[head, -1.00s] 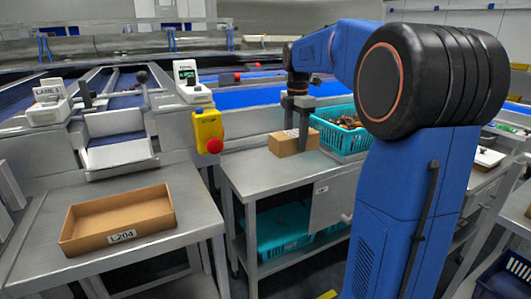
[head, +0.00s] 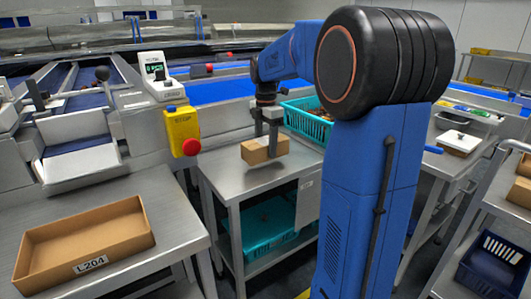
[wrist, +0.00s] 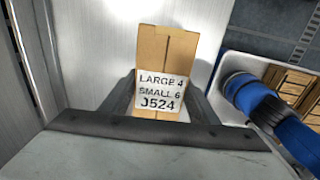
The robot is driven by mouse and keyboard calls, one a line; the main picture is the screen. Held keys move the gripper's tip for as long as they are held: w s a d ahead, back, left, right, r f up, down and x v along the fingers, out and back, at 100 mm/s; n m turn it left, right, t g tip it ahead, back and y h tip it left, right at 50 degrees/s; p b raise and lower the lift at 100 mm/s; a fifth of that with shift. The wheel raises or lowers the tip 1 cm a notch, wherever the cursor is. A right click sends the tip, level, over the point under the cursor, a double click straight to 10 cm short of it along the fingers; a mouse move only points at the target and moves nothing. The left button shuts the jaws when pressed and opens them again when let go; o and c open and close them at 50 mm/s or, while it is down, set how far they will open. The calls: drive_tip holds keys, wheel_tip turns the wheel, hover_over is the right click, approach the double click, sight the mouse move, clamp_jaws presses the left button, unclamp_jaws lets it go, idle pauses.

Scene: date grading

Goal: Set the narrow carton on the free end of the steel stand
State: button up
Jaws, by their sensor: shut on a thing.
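The narrow carton (head: 258,152) is a small brown box in the head view, held over the near-left part of the steel stand (head: 225,178). My gripper (head: 268,135) points down with its fingers on either side of it. Whether the carton's base touches the stand top is hard to tell. In the wrist view the carton (wrist: 165,52) is between the two fingers of my gripper (wrist: 158,98). Its white label reads LARGE 4, SMALL 6, J524. A teal basket (head: 312,130) stands on the stand behind and right of the carton, partly hidden by my arm.
A shallow brown tray (head: 150,238) labelled L204 lies on the left table. A yellow post with a red stop button (head: 191,147) stands between that table and the stand. Teal crates (head: 262,238) sit on the lower shelf. A blue crate (head: 490,265) is at bottom right.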

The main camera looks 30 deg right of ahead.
drive_tip(key=shift+f, duration=1.35)
drive_tip(key=shift+f, duration=0.15)
drive_tip(key=o, duration=1.2)
drive_tip(key=shift+o, duration=0.2)
